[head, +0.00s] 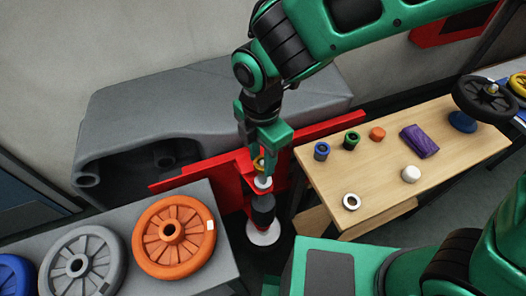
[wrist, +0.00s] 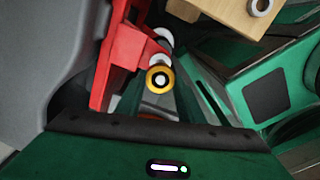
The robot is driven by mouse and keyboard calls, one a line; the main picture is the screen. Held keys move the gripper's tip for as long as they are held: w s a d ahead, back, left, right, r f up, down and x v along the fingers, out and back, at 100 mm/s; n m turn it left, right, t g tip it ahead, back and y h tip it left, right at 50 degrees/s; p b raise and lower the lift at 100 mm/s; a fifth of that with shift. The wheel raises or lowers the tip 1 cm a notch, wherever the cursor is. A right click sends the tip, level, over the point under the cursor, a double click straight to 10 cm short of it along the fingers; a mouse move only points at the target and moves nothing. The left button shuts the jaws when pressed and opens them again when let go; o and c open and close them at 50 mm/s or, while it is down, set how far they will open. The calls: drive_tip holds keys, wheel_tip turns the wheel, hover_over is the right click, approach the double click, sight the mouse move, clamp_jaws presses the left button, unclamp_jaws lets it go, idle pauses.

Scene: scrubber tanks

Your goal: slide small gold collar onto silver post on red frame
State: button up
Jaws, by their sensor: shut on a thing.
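The small gold collar (head: 258,164) is in my gripper (head: 262,150), which is shut on it. It hangs over the red frame (head: 230,180), above a white disc (head: 263,183). In the wrist view the gold collar (wrist: 151,79) shows as a ring with a pale inner ring and a dark centre. The red frame (wrist: 122,55) is just to its upper left, with a white round part close behind the collar. I cannot make out the silver post clearly, nor tell whether the collar is around it or only in line with it.
A wooden table (head: 400,130) on the right holds several small collars, a purple block (head: 419,141) and a white ring (head: 351,202). A grey bench at lower left carries an orange wheel (head: 173,237) and a grey wheel (head: 81,265). A grey tank (head: 190,105) stands behind the frame.

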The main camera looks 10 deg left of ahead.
drive_tip(key=shift+f, duration=0.25)
drive_tip(key=o, duration=1.2)
drive_tip(key=shift+o, duration=0.2)
drive_tip(key=shift+r, duration=1.55)
wheel_tip(320, 180, up, 7)
idle(0.3)
idle(0.7)
